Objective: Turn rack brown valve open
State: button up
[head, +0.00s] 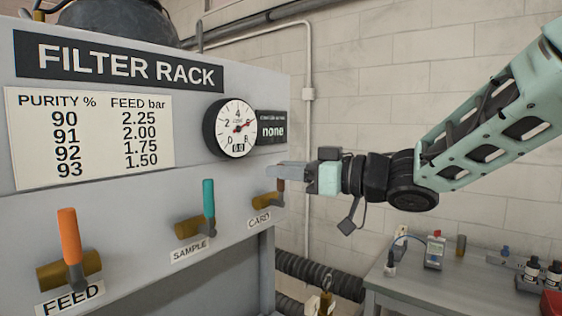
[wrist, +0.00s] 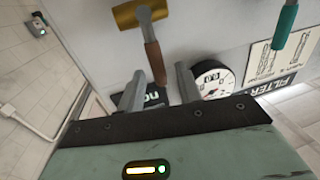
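The brown valve is the rightmost one on the grey rack panel. Its brown lever (head: 280,187) points up from a brass body (head: 262,201), above a small label that seems to read CARD. In the wrist view the brown lever (wrist: 153,60) hangs from its brass body (wrist: 138,14), its end between my fingers. My gripper (head: 281,170) is at the upper end of the lever. In the wrist view my gripper (wrist: 160,72) is open, with a finger on each side of the lever and visible gaps. The fingers hide the lever's top in the head view.
The teal SAMPLE lever (head: 208,199) and orange FEED lever (head: 69,236) stand upright to the left. A side table (head: 440,281) with bottles stands at lower right.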

jog(key=shift+w+a, duration=0.3)
jog(key=shift+a, duration=0.3)
grip_shut()
